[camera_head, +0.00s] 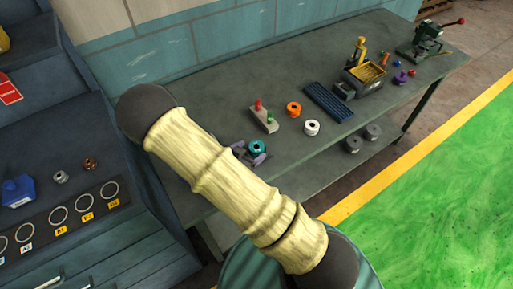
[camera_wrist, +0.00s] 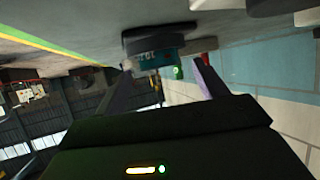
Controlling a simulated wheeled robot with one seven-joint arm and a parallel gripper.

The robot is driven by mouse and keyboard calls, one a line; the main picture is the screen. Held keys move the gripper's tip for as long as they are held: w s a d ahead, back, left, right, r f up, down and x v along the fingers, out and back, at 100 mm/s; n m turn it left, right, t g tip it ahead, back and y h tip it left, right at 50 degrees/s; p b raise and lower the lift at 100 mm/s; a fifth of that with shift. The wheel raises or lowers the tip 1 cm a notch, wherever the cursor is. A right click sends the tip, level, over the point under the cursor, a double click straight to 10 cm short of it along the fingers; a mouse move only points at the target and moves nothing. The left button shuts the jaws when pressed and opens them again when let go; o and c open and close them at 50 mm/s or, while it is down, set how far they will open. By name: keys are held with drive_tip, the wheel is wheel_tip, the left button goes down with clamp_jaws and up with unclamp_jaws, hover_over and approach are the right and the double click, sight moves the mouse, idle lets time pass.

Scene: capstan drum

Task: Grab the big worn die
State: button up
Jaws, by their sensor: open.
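My gripper (camera_head: 249,156) is at the front part of the grey bench, with its fingers apart beside a teal ring-shaped piece (camera_head: 258,146). In the wrist view my gripper (camera_wrist: 165,68) is open, and a teal piece with a dark disc (camera_wrist: 152,47) appears between and beyond the fingertips; contact cannot be told. An orange ring-shaped piece (camera_head: 293,108) and a white one (camera_head: 312,127) stand further along the bench. A silver piece (camera_head: 60,176) and a copper piece (camera_head: 89,163) sit on the left cabinet. No piece is clearly marked as the big worn die.
A block with red and green knobs (camera_head: 265,119) stands close behind the teal piece. A dark ribbed mat (camera_head: 328,102), a yellow-topped machine (camera_head: 365,75) and a green vise-like device (camera_head: 427,42) are further right. A blue object (camera_head: 18,192) is on the left cabinet.

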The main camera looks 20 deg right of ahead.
sight(258, 144)
drive_tip(key=shift+x, duration=1.55)
drive_tip(key=shift+r, duration=0.15)
drive_tip(key=c, duration=1.5)
drive_tip(key=shift+r, duration=0.15)
wheel_tip(258, 144, up, 10)
